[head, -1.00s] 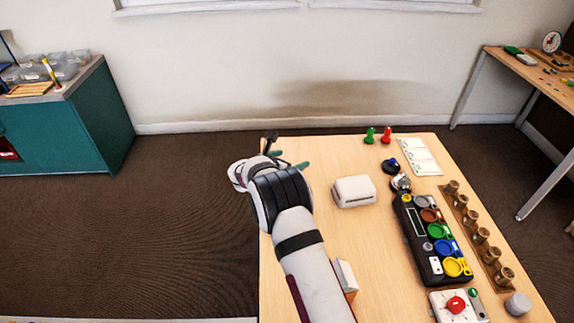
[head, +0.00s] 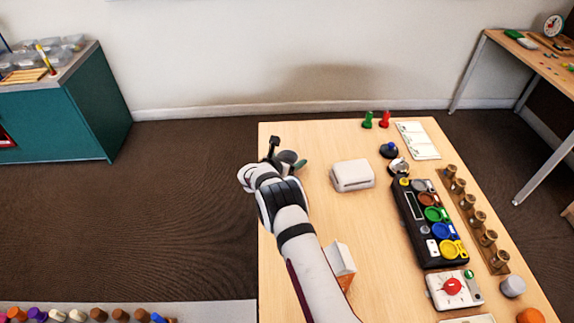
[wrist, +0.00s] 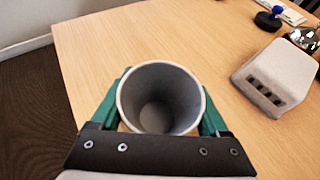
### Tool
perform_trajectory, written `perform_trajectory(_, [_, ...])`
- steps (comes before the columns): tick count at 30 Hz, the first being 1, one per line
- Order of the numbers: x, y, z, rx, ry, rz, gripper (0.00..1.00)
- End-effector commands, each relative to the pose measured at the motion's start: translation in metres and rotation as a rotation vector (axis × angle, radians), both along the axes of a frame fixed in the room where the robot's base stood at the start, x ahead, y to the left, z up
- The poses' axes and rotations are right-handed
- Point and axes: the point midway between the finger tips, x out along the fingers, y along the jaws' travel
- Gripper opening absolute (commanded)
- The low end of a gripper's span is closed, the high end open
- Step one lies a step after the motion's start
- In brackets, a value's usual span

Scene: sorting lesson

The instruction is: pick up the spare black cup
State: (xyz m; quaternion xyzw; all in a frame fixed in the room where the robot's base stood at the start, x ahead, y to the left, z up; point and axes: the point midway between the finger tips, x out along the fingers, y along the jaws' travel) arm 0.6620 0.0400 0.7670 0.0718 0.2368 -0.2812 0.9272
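The cup is a round, dark grey vessel seen from above in the wrist view (wrist: 160,97). It looks upright, its open mouth facing the camera, and the inside is empty. My gripper (wrist: 163,100) has its two green fingers on opposite sides of the cup, close against its outer wall. Whether they press on it cannot be told. In the head view the grey cup (head: 288,157) shows small at my gripper (head: 287,160), near the table's far left corner. Its base is hidden, so whether it rests on the table is unclear.
A white slotted box (head: 352,176) stands right of my gripper on the wooden table (head: 330,142). Further right are a black tray of coloured cups (head: 430,223) and a wooden rack (head: 473,220). Green (head: 367,120) and red (head: 384,119) pegs stand at the back.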

Motion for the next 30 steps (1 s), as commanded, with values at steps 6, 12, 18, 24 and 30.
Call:
perform_trajectory(6, [0.0, 0.0, 0.0, 0.0, 0.0, 0.0, 0.27])
perform_trajectory(12, [0.0, 0.0, 0.001, 0.0, 0.0, 0.0, 0.26])
perform_trajectory(18, [0.0, 0.0, 0.021, 0.001, -0.002, -0.001, 0.26])
perform_trajectory(24, [-0.011, -0.023, 0.056, -0.001, 0.001, -0.003, 0.26])
perform_trajectory(30, [-0.033, -0.063, 0.084, -0.001, -0.001, -0.003, 0.26])
